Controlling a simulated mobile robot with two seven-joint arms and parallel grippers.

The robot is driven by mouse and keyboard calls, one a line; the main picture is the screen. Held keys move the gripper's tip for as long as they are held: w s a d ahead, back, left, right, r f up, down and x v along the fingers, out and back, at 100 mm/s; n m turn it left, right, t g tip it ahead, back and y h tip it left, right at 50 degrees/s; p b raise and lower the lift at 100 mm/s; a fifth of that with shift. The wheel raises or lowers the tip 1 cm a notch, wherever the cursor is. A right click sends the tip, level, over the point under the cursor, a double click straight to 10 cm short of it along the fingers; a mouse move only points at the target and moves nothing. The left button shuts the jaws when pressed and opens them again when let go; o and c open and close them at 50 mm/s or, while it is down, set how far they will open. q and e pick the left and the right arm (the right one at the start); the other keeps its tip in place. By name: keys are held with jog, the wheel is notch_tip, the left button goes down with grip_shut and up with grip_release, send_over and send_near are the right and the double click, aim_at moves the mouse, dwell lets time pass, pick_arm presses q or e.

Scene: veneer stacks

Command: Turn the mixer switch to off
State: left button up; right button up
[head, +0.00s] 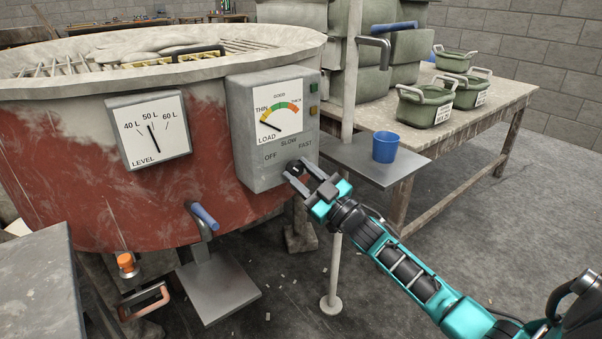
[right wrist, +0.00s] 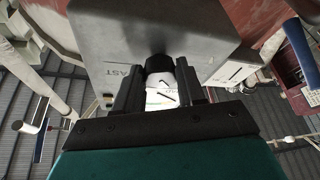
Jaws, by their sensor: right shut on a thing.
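The mixer (head: 60,150) is a large red and white tub at the left of the head view. Its grey control box (head: 245,140) carries a load dial and the labels OFF, SLOW and FAST. The black switch knob (head: 296,166) sits below the labels, partly hidden by my right gripper (head: 300,176). In the right wrist view the fingers (right wrist: 160,90) stand on both sides of the dark knob (right wrist: 159,64), shut on it. I cannot tell which label the knob points to. My left gripper is not in view.
A small grey shelf (head: 350,160) with a blue cup (head: 385,147) stands just right of the control box, on a pole. A wooden table (head: 470,125) with green tubs (head: 426,104) is behind it. A blue-handled valve (head: 204,217) sticks out of the mixer below.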

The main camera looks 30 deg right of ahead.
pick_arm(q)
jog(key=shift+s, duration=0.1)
pick_arm(e)
jog(key=shift+n, duration=0.4)
jog(key=o, duration=1.1)
jog(key=shift+c, duration=0.2)
pick_arm(q)
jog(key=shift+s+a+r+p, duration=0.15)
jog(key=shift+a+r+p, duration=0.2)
jog(key=shift+p, duration=0.6)
pick_arm(e)
jog(key=v, duration=1.3)
jog(key=s+a+f+m+g+h, duration=0.1)
jog(key=s+a+f+m+g, duration=0.35)
jog(key=a, duration=0.75)
jog(key=s+a+f+m+g+h, duration=0.1)
jog(key=s+a+f+m+g, duration=0.1)
jog(key=s+a+f+g, duration=0.65)
pick_arm(q)
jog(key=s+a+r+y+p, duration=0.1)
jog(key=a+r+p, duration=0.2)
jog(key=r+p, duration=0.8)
jog(key=p, duration=0.4)
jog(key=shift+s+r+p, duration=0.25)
jog(key=shift+p, duration=0.15)
pick_arm(e)
notch_tip(320, 180, up, 10)
jog(key=t+h, duration=0.1)
jog(key=t, duration=0.1)
jog(key=shift+s, duration=0.35)
